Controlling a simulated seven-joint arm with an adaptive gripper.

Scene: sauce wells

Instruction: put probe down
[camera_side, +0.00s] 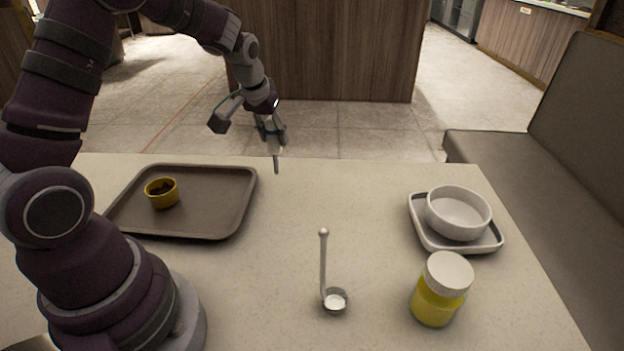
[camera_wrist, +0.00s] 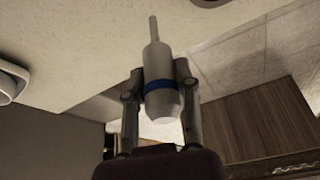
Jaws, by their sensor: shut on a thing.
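The probe (camera_wrist: 159,72) is a pale grey tapered body with a blue band and a thin tip. In the wrist view my gripper (camera_wrist: 160,88) is shut on it, one finger on each side near the blue band. In the side view my gripper (camera_side: 272,135) is near the far edge of the table (camera_side: 280,255), right of the brown tray. The probe's thin tip (camera_side: 276,162) points down there and appears above the table's far edge. I cannot tell its exact height.
A brown tray (camera_side: 225,215) at the left holds a yellow cup (camera_side: 162,193). A yellow jar with white lid (camera_side: 440,290) is front right, and a white bowl (camera_side: 458,212) sits on a small tray (camera_side: 430,240). The table's middle is clear.

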